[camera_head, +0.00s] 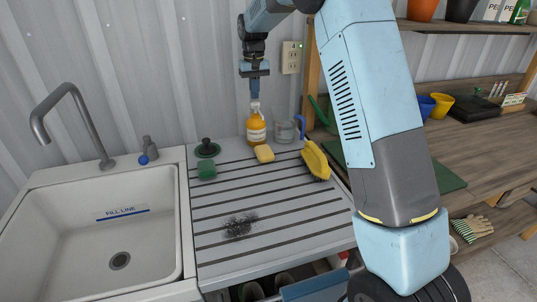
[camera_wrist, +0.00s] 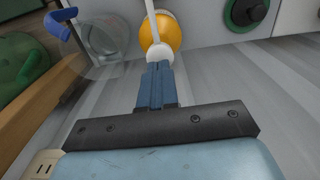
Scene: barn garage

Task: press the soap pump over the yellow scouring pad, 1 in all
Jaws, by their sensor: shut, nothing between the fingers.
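The soap pump (camera_head: 256,129) is an amber bottle with a white top, upright at the back of the ribbed draining board (camera_head: 290,215). The yellow scouring pad (camera_head: 264,153) lies on the board just in front of it. My gripper (camera_head: 255,97) points down right over the pump's white top, its fingers shut and empty. Whether the tips touch the top I cannot tell. In the wrist view the fingertips (camera_wrist: 158,68) meet the white pump head (camera_wrist: 159,50) in the picture, with the amber bottle (camera_wrist: 172,35) beyond. The pad does not show there.
A clear jug (camera_head: 285,130) with a blue handle stands close right of the pump. A yellow brush (camera_head: 315,160) lies further right. A green sponge (camera_head: 206,170) and a green-and-black knobbed thing (camera_head: 207,148) are left, beside the sink (camera_head: 100,235). The wall is close behind.

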